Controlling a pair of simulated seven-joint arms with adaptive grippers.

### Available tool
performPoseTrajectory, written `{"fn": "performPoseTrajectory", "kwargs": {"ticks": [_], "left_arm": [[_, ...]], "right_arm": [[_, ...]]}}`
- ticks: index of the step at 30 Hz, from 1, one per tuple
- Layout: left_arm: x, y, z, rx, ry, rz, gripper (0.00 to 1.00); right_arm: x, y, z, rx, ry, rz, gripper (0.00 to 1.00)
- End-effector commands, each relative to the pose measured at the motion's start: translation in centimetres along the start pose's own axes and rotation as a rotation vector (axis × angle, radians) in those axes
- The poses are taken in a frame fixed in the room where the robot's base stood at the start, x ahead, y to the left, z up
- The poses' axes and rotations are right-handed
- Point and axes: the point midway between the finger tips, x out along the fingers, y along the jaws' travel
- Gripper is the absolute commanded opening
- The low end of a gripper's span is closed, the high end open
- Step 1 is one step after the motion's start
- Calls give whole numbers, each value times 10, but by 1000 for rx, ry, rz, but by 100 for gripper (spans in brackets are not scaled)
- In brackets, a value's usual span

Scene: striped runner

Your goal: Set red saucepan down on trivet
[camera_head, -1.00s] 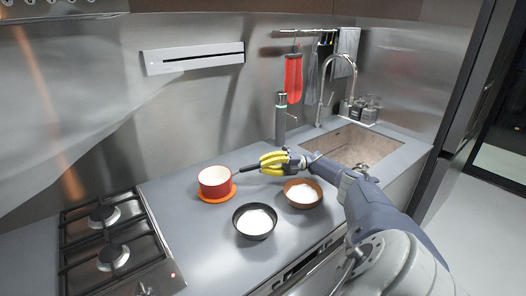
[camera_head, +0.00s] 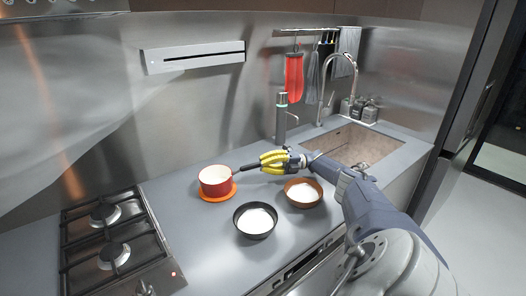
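The red saucepan (camera_head: 214,187) has a pale inside and a black handle (camera_head: 249,166) pointing right. It is over the orange trivet (camera_head: 220,197), whose front edge shows below it; it looks seated there, though I cannot tell whether a thin gap is left. My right gripper (camera_head: 268,162), with yellow fingers, is at the outer end of the handle and appears shut on it. The fingers hide that end. My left gripper is not in view.
A black bowl (camera_head: 241,226) and a brown bowl (camera_head: 291,198), both with white contents, stand in front of my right gripper. The gas hob (camera_head: 149,262) is at left, the sink (camera_head: 357,145) at right. A dark grey dispenser (camera_head: 281,122) stands behind. Counter left of the black bowl is clear.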

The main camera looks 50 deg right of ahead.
Motion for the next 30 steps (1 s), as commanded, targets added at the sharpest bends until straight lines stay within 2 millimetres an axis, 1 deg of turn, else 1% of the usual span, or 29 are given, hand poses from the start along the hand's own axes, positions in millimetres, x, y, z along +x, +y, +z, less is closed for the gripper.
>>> {"fn": "performPoseTrajectory", "kwargs": {"ticks": [20, 21, 27, 30], "left_arm": [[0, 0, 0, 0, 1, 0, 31], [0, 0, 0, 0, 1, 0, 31], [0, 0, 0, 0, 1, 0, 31], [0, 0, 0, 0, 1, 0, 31]], "right_arm": [[0, -4, 0, -1, -1, 4, 0], [0, -4, 0, -1, 0, 4, 7], [0, -5, -1, -1, 0, 2, 30], [0, -5, -1, -1, 0, 2, 31]]}}
